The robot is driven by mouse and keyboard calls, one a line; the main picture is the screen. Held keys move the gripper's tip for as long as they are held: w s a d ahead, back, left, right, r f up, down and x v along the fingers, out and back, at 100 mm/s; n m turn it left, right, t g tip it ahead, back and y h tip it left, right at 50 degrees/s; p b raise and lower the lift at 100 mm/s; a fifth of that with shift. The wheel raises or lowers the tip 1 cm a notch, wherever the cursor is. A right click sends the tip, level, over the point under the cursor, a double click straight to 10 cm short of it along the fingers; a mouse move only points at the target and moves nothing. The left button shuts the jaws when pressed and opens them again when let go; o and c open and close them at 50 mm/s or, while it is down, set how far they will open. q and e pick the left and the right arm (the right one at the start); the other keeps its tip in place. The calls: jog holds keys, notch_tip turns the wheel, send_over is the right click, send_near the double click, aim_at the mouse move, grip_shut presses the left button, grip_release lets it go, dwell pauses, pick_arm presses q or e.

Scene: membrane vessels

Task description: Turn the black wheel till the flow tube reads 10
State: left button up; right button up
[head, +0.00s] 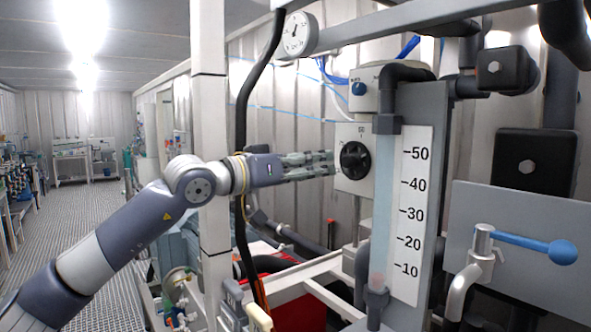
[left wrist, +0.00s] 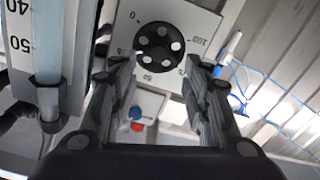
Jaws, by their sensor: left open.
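The black wheel (head: 354,160) sits on a pale dial plate left of the flow tube (head: 382,205). In the left wrist view the wheel (left wrist: 160,48) shows several pale round spots, with dial numbers such as 0 and 100 around it. My left gripper (head: 332,163) is open and points at the wheel. In the left wrist view its fingers (left wrist: 162,78) stand apart, with the wheel ahead between them; contact cannot be told. The scale (head: 411,215) runs from 50 down to 10.
A white post (head: 208,130) and a black hose (head: 243,130) stand close to my left arm. A blue-handled valve (head: 535,245) is on a grey panel at right. A walkway (head: 95,240) runs back at left.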

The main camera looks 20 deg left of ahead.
pick_arm(q)
jog(key=shift+v, duration=2.25)
jog(key=shift+f, duration=0.1)
